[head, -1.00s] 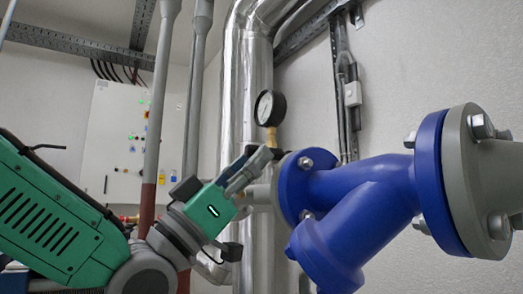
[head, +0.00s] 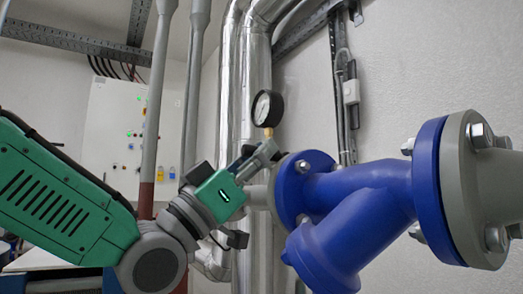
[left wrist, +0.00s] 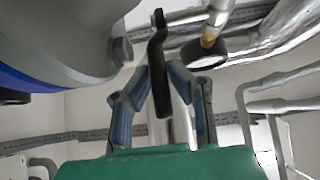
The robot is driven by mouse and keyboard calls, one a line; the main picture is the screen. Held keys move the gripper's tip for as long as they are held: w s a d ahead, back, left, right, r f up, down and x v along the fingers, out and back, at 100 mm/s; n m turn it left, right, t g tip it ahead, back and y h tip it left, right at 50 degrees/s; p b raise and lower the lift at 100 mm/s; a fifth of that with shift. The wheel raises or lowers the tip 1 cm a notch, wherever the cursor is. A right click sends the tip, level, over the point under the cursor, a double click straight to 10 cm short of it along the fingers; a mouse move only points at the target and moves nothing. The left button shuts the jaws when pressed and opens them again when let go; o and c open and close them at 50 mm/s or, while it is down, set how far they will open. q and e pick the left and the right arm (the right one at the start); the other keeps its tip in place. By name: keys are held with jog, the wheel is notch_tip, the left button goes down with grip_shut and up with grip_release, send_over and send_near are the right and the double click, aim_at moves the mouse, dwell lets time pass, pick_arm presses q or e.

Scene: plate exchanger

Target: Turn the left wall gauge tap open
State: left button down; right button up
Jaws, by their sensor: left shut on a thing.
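The wall gauge (head: 267,107) is a round black-rimmed dial with a pale face on a brass fitting, in front of the silver pipe in the head view. It also shows from behind in the left wrist view (left wrist: 205,52). The tap handle (left wrist: 158,80) is a black cranked lever in the middle of the left wrist view. My left gripper (left wrist: 161,74) has its two fingers on either side of the lever and is shut on it. In the head view, my left gripper (head: 268,150) is just below the gauge, its fingers largely hiding the tap. My right gripper is out of view.
A large blue valve (head: 350,205) with a grey bolted flange (head: 475,190) stands close to the right of my gripper. Silver insulated pipes (head: 255,70) rise behind the gauge. A white electrical cabinet (head: 112,125) hangs at the back left.

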pick_arm(q)
notch_tip(320, 180, up, 2)
jog(key=g+y+p, duration=0.2)
jog(key=p, duration=0.4)
jog(key=shift+w+r+y, duration=0.1)
jog(key=shift+r+y, duration=0.05)
jog(key=shift+y, duration=0.15)
jog(key=shift+d+p, duration=0.1)
jog(key=shift+p, duration=0.35)
jog(key=c, duration=1.5)
grip_release()
jog(key=shift+c, duration=0.2)
jog(key=shift+a+f, duration=0.2)
jog(key=shift+f, duration=0.05)
jog(key=v, duration=1.2)
jog(key=shift+r, duration=0.25)
